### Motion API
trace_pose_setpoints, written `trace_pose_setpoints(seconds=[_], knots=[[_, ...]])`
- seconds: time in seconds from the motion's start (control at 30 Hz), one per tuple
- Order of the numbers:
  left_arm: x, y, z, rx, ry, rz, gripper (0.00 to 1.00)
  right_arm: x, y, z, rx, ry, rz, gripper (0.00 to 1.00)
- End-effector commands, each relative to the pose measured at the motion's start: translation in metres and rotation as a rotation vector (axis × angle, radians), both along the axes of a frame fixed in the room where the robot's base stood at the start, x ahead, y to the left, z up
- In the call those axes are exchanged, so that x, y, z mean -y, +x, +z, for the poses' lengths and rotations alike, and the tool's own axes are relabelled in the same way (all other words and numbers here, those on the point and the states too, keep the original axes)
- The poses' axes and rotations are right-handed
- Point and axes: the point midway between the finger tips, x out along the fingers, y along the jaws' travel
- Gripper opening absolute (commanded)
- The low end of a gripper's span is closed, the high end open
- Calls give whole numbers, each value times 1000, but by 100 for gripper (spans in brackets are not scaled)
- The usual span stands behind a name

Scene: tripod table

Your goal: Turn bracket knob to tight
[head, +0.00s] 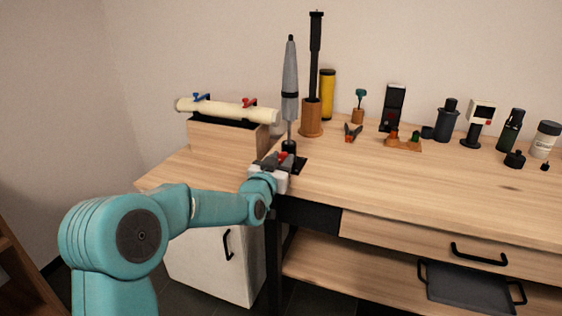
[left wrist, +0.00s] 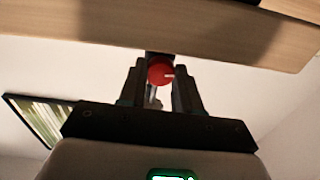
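The fingers are apart, one on each side of the knob. I cannot tell whether they press on it. In the head view my left gripper (head: 277,162) is at the table's front left edge, by the foot of a grey folded tripod (head: 290,80) standing upright in a black bracket (head: 300,164). My right gripper is not in view.
A cream tube with blue and red clamps (head: 225,109) lies on a wooden block left of the tripod. Behind stand a black rod in a brown cup (head: 312,118) and a yellow cylinder (head: 327,93). Several small items line the back right. The front tabletop (head: 420,185) is clear.

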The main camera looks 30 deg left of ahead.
Motion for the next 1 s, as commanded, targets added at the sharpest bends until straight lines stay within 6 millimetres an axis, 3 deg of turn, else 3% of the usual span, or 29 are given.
trace_pose_setpoints(seconds=[0.47, 1.0], knots=[[1, 0, -2, -18, 70, -1, 3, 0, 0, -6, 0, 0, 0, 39], [1, 0, -2, -125, 516, 0, 3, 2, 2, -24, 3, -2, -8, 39]])
